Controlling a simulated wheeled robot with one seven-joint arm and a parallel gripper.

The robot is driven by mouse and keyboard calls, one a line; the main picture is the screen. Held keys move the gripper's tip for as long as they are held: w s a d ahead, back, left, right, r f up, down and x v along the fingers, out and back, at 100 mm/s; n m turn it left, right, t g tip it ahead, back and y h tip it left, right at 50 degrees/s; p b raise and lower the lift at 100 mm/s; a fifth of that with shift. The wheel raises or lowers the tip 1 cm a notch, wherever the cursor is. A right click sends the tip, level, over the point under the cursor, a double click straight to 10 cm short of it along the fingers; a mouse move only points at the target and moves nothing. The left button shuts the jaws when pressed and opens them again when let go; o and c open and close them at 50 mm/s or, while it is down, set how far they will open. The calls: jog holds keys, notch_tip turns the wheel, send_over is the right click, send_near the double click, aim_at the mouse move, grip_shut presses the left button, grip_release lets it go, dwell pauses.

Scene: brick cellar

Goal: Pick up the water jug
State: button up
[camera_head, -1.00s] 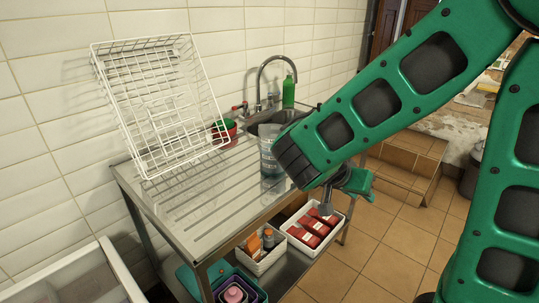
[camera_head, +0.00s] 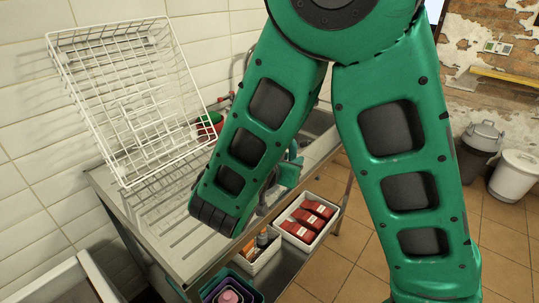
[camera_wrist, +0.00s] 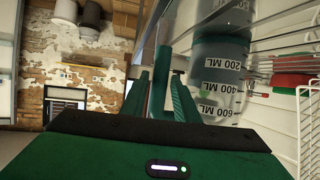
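The water jug (camera_wrist: 220,70) is a clear measuring jug with dark ML markings. The fingers are spread, with a visible gap to the handle on the right side; contact on the left is unclear. In the head view my gripper (camera_head: 288,173) shows only partly behind my arm, over the metal counter (camera_head: 182,240).
A white wire dish rack (camera_head: 130,98) leans over the counter's left part, with red and green bowls (camera_head: 208,127) behind. Below are a white crate of red packs (camera_head: 308,220) and smaller bins. Waste bins (camera_head: 480,140) stand far right. The tiled floor (camera_head: 365,265) is clear.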

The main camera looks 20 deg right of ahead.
jog(key=shift+x, duration=2.65)
jog(key=shift+a, duration=0.1)
jog(key=shift+w, duration=0.1)
grip_shut()
